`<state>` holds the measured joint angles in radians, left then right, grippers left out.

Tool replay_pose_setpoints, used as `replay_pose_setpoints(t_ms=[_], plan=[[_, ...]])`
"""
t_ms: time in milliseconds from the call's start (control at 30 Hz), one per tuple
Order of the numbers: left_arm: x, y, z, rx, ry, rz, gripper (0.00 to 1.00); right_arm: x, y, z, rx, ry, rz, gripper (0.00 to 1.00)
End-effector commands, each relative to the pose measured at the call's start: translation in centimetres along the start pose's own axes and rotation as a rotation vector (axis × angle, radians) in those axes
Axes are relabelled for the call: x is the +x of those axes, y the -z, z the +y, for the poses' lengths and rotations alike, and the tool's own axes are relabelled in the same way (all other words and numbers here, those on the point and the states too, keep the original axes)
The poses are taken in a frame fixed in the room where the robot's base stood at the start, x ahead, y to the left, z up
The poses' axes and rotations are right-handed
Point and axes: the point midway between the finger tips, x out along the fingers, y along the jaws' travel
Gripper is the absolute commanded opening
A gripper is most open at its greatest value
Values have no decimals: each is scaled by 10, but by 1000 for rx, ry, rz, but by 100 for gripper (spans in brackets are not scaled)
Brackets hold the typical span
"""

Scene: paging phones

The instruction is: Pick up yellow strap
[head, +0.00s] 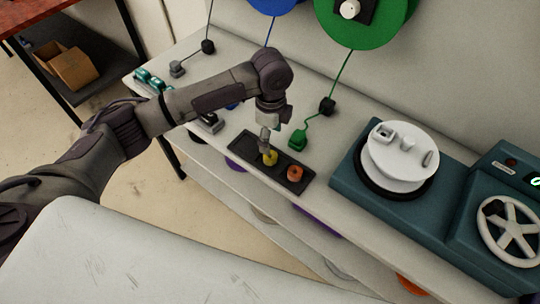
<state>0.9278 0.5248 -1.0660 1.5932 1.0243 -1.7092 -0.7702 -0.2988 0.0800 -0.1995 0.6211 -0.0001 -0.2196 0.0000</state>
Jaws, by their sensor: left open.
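A small yellow strap (270,158), rolled or ring-shaped as far as I can tell, sits on a dark tray (247,148) on the bench. My left gripper (266,146) is open and points down right at the strap, over the tray. Its fingers partly hide the strap, and I cannot tell whether they touch it. An orange-red piece (294,173) sits on the same tray to the right of the strap. My right gripper is not in view.
A green block (298,138) on a cord stands just behind the tray. A teal machine (375,185) with a white turntable (400,157) stands to the right. Small teal items (150,80) lie at the bench's left end. A cardboard box (72,68) is on a shelf at far left.

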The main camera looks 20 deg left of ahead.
Motion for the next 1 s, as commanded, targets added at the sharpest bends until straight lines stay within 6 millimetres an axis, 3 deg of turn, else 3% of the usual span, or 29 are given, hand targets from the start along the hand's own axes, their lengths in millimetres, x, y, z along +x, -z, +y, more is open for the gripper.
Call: replay_pose_setpoints(t_ms=[100,367,633,933,1000], plan=[[19,0,0,-1,-2,0,72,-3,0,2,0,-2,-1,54],[38,0,0,-1,1,0,72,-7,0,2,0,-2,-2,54],[77,-2,1,0,0,0,72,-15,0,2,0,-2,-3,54],[84,-2,0,0,3,0,72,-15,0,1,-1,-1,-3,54],[84,-2,0,0,3,0,64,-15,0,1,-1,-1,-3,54]])
